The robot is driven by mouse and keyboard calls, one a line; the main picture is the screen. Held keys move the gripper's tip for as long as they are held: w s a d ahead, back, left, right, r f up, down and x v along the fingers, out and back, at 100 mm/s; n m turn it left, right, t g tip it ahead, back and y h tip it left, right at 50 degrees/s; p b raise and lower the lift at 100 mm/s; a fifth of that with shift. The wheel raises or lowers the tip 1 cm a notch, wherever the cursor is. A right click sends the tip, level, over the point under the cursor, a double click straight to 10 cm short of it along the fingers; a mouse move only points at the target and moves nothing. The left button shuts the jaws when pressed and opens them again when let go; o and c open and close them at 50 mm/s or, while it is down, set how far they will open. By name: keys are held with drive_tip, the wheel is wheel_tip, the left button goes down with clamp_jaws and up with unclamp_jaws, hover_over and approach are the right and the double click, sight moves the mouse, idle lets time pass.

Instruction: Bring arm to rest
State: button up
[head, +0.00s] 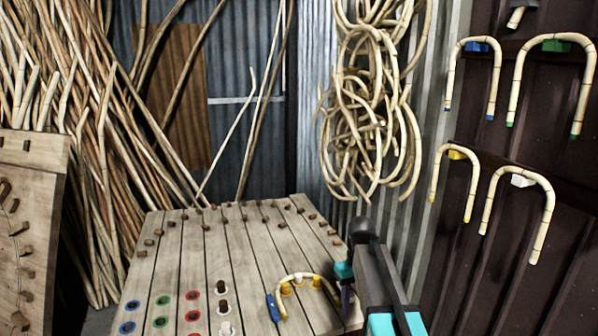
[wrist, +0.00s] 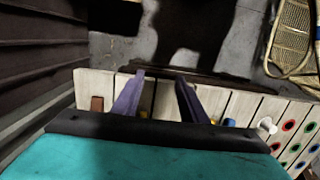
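My gripper (wrist: 160,78) is open, with its two purple fingers apart and only bare plank and floor showing between them in the wrist view. In the head view my gripper (head: 346,296) is over the right front of the wooden bench (head: 200,262), its fingers partly hidden by the arm. A bent rattan piece (head: 305,276) lies curved around yellow pegs on the bench, just left of my gripper. A blue clamp (head: 273,308) is at its left end. Whether the fingers touch the bench cannot be told.
Bent rattan hooks (head: 492,80) hang on the dark wall at right. Rattan coils (head: 372,100) hang behind the bench. Rattan poles (head: 75,150) lean at left, beside a pegged board (head: 30,230). Blue, green and red rings (head: 193,295) and several wooden pegs mark the bench.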

drive_tip(key=s+f+g, duration=0.2)
drive_tip(key=s+f, duration=0.6)
drive_tip(key=f, duration=0.5)
drive_tip(key=s+f+g, duration=0.2)
drive_tip(key=s+f, duration=0.7)
drive_tip(key=f, duration=0.4)
drive_tip(key=s+f+m, duration=0.1)
drive_tip(key=s+f, duration=0.7)
drive_tip(key=s, duration=0.4)
drive_tip(key=s+d+f+m, duration=0.1)
drive_tip(key=s+f+m, duration=0.1)
drive_tip(key=s+f, duration=0.5)
drive_tip(key=shift+s+d+f+m+g, duration=0.15)
drive_tip(key=shift+s+f+m+g, duration=0.2)
drive_tip(key=shift+s, duration=2)
